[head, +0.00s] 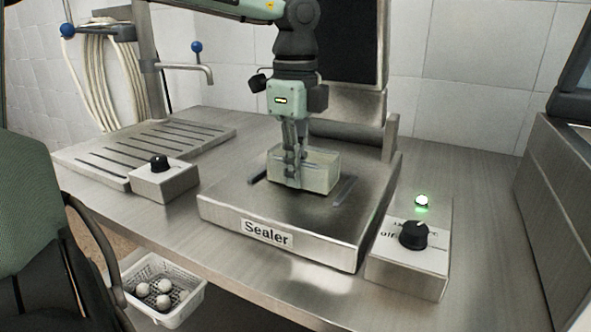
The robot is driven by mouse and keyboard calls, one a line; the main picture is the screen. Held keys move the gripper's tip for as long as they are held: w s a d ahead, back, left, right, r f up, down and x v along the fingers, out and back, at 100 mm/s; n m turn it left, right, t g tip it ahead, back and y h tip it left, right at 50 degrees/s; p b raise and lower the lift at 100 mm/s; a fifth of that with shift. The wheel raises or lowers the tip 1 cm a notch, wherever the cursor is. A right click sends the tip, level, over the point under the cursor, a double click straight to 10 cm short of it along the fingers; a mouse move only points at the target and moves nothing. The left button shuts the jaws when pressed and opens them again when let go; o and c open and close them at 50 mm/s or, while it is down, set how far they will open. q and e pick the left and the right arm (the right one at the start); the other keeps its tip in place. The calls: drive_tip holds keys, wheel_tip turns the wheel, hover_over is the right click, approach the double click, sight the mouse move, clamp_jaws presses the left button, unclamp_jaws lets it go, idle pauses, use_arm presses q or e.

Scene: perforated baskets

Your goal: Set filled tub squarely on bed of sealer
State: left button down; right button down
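The tub (322,174) is a small pale, translucent rectangular container. It is on the bed of the sealer (240,203), near the middle, between two dark slots. Its contents are hard to make out. I cannot tell for sure whether its base rests flat on the bed. My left gripper (292,178) points straight down at the tub's left part, its fingers close together and seemingly pinching the tub's wall. The sealer is a low steel box with a "Sealer" label on its front and a raised dark lid behind. My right gripper is not in view.
A control box with a black knob and lit green lamp (423,201) stands right of the sealer. Another knob box (164,181) and a slotted drain board (110,153) are at left. A white perforated basket (189,305) with several pale balls sits below the counter edge.

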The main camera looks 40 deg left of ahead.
use_arm(q)
drive_tip(key=c, duration=2.2)
unclamp_jaws()
drive_tip(key=o, duration=0.5)
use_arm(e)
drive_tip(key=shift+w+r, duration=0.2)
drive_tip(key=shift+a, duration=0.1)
